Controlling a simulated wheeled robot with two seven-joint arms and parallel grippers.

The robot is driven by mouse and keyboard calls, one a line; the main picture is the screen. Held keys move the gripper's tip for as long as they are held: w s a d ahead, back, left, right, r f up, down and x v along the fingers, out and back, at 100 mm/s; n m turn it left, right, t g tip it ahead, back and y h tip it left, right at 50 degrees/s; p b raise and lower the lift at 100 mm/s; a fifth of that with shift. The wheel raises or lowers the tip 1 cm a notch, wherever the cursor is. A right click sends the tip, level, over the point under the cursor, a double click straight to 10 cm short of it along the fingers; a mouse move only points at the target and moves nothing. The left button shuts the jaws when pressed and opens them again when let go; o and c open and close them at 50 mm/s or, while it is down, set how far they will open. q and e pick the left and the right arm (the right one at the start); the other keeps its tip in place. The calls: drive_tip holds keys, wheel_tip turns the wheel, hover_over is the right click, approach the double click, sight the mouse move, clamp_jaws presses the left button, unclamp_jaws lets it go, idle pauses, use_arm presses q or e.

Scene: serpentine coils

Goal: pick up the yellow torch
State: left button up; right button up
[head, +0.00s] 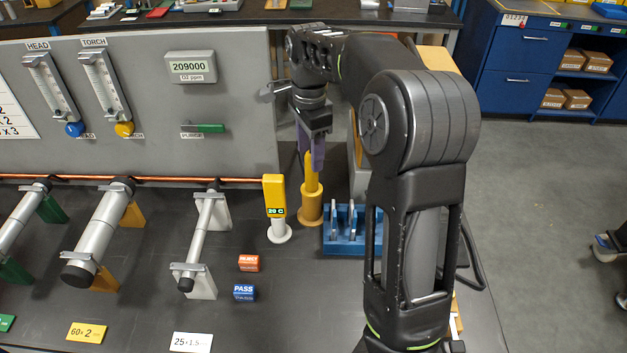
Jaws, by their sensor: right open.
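The yellow torch (311,178) appears to be the slim upright yellow-orange piece right of the panel's lower edge. It rises from a wider orange-brown round base (311,207) on the dark bench. My right gripper (312,158) points down at its top, with purple fingers at about the torch's upper end. The gripper is open. The fingers overlap the torch's top in the picture, and I cannot tell whether they touch it. My left gripper is not in view.
A yellow handheld gauge (275,196) reading 20 C stands on a white base just left. A blue rack (345,243) is close on the right. The grey panel (235,105) rises behind. REJECT (248,263) and PASS (244,292) blocks lie in front.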

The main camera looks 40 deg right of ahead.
sight(312, 175)
drive_tip(key=shift+w+d, duration=0.1)
drive_tip(key=shift+f, duration=0.1)
drive_tip(key=shift+f, duration=1.25)
wheel_tip(312, 175, down, 5)
drive_tip(key=shift+f, duration=0.1)
drive_tip(key=shift+s, duration=0.2)
clamp_jaws()
idle(0.5)
